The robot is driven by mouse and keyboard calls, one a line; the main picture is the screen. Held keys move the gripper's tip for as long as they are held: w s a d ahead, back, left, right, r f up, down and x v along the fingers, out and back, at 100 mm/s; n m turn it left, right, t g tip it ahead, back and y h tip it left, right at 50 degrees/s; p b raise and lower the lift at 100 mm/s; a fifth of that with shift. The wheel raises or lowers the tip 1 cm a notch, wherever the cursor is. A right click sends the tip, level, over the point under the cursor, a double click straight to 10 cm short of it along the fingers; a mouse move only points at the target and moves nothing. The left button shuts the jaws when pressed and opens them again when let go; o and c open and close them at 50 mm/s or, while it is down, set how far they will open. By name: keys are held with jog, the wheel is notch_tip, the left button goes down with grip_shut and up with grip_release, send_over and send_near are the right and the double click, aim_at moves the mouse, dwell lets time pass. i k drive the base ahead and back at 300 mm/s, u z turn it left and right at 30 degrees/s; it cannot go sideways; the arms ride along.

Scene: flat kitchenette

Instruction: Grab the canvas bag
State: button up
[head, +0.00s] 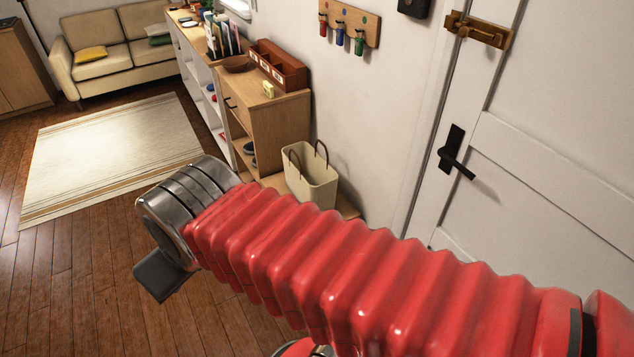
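The canvas bag (310,178) is cream coloured with two brown loop handles. It stands upright on a low wooden bench (347,206) against the wall, beside a wooden cabinet. My red ribbed arm crosses the front of the view and hides the bag's lower front and much of the bench. The arm's metal end section is to the left of the bag and nearer to me. A dark grey part, perhaps of my gripper (164,274), hangs below it. Its fingers cannot be made out, and nothing held shows. The bag appears apart from the arm's end.
The wooden cabinet (281,126) left of the bag bears a brown divided box (278,66) and a bowl (238,64). A white door (560,130) with a black handle is at right. Colored keys hang from a wall rack (350,22). Wood floor and a rug (110,150) lie open at left.

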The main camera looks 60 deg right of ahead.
aim_at(308, 176)
jog(key=z, duration=0.85)
jog(key=i, duration=1)
jog(key=z, duration=0.05)
